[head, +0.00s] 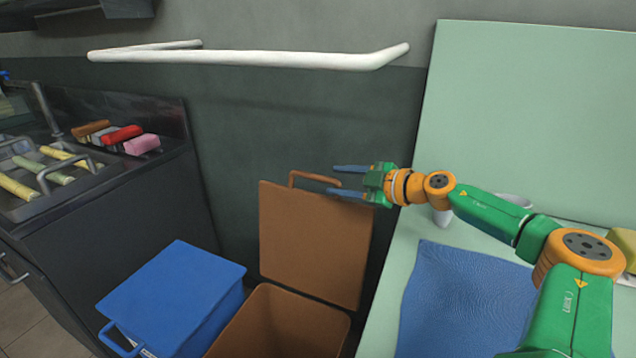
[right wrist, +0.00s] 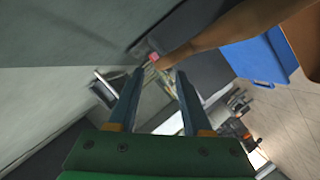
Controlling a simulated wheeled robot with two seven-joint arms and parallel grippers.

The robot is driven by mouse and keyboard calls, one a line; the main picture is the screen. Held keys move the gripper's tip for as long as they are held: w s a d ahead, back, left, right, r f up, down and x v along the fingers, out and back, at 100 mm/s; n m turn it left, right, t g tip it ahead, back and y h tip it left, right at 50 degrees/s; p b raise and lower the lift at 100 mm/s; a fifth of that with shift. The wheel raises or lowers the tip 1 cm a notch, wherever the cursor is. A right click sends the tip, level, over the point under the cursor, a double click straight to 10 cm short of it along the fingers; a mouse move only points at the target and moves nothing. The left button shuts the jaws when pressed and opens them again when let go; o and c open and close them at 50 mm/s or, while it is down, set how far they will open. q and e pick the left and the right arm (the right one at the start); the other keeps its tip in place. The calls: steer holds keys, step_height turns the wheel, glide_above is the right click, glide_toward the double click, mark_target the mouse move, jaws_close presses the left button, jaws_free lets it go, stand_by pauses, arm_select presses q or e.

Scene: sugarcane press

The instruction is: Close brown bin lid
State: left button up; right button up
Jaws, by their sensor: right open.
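The brown bin (head: 275,325) stands on the floor, cut off by the bottom edge of the head view. Its brown lid (head: 312,245) is open and upright near the wall, with a loop handle (head: 303,175) on its top edge. My right gripper (head: 333,180) is open at the lid's upper right, fingers pointing left. The lower finger overlaps the lid's top edge near the handle; I cannot tell whether they touch. In the right wrist view the open fingers (right wrist: 158,82) have nothing between them, and the brown lid (right wrist: 235,28) runs past at upper right. My left gripper is not in view.
A blue bin (head: 175,290) with its lid shut stands left of the brown bin. A pale green table (head: 395,290) with a blue mat (head: 460,300) is at right. A dark sink counter (head: 120,200) is at left. A white rail (head: 250,58) runs along the wall above.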

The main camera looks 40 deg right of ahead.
mark_target(326, 179)
steer(key=w+p, duration=0.1)
steer(key=p, duration=0.1)
steer(key=shift+w+a+r+p, duration=0.2)
steer(key=shift+w+r+p, duration=0.1)
steer(key=shift+w, duration=0.1)
steer(key=x, duration=0.2)
steer(key=p+x, duration=0.1)
steer(key=x, duration=0.2)
steer(key=shift+f, duration=0.45)
jaws_close()
stand_by(0.5)
